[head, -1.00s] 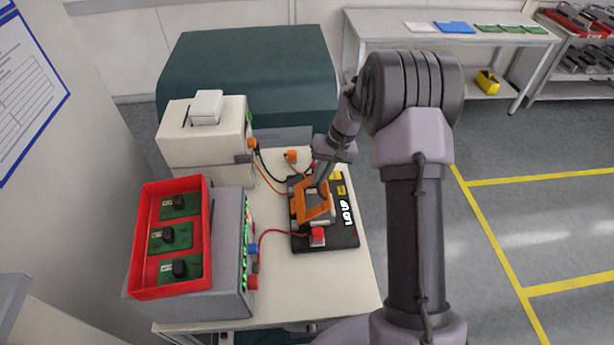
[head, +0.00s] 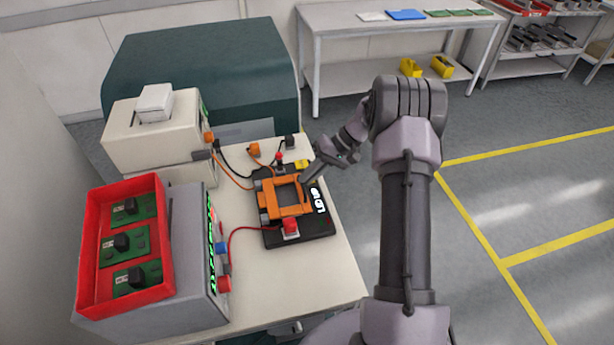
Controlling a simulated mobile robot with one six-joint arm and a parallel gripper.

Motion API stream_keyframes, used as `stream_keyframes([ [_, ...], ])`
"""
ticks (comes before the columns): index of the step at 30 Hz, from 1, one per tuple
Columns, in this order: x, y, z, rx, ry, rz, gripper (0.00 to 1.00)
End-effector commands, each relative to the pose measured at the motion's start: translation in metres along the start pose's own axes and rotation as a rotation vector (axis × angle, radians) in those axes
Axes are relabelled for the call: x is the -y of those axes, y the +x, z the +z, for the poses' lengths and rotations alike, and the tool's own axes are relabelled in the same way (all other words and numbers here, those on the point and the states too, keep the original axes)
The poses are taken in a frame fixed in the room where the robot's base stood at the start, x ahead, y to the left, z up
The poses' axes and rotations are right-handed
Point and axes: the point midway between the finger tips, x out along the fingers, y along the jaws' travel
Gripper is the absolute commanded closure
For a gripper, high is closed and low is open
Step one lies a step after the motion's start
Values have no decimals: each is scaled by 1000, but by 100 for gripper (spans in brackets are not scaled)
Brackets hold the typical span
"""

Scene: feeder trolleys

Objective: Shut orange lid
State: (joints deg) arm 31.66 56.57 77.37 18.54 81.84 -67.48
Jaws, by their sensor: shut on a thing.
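The orange lid (head: 284,211) is a square open frame on the black test fixture (head: 324,226). It lies flat or nearly flat over the fixture; I cannot tell whether a small gap is left. Its hinge side is to the left. My gripper (head: 306,184) is at the lid's right edge, shut on the lid there. The fingertips are small and partly hidden against the orange edge.
A grey instrument with a red tray (head: 168,285) of green boards stands at left. A cream machine (head: 150,140) is behind it. Orange, black and red cables cross the trolley top (head: 300,272). Its front part is clear. A bench (head: 345,30) stands at the back.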

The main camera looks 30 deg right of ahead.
Motion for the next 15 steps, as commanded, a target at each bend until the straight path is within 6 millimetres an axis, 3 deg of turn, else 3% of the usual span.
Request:
stream_keyframes([
  [3, -9, 6, 4, 10, 1, 8, 100],
  [15, -12, 9, 6, 16, 4, 10, 100],
])
